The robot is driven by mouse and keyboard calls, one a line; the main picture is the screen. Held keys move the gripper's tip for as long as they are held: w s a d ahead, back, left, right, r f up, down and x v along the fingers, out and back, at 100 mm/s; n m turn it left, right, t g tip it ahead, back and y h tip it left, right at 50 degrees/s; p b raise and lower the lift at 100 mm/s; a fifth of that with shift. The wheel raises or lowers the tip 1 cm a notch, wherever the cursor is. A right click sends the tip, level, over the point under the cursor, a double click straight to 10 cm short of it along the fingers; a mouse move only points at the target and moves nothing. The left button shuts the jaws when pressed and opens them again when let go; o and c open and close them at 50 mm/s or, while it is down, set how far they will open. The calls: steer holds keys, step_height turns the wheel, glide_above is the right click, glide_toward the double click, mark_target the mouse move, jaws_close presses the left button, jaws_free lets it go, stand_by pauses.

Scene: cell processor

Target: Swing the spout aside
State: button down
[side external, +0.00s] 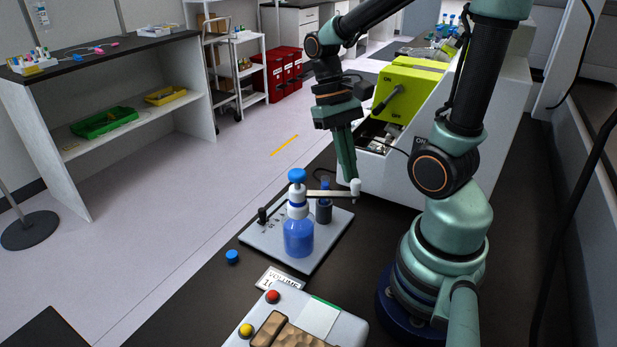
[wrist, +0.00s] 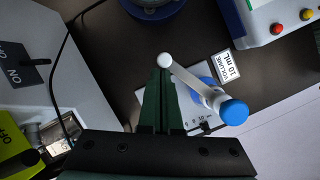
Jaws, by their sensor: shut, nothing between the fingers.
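The spout (side external: 330,193) is a thin pale bar running right from the top of a blue-liquid bottle (side external: 298,235) with a blue cap (side external: 297,175). It ends in a rounded white tip (side external: 355,187). In the wrist view the spout (wrist: 190,80) slants from the white tip up to the blue cap (wrist: 234,110) at lower right. My gripper (side external: 348,174) points down, its fingers together and empty, right at the spout's tip. In the wrist view my gripper (wrist: 160,74) ends just below the white tip. I cannot tell whether they touch.
The bottle stands on a grey plate (side external: 330,240) with a dark cylinder (side external: 323,212) on it. A loose blue cap (side external: 232,256), a volume card (side external: 279,281) and a device with red and yellow buttons (side external: 330,325) are nearby. A white machine with a green lid (side external: 408,88) stands behind.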

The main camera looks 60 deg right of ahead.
stand_by(0.5)
steer(key=w+d+r, duration=0.5)
steer(key=w+r, duration=0.2)
steer(key=r, duration=0.2)
steer(key=w+a+n, duration=0.1)
steer(key=a+n, duration=0.3)
steer(key=a, duration=0.1)
steer(key=s+a+f, duration=0.1)
steer(key=s+f, duration=0.6)
steer(key=f, duration=0.2)
steer(key=shift+s, duration=0.15)
stand_by(0.5)
steer(key=shift+a, duration=0.1)
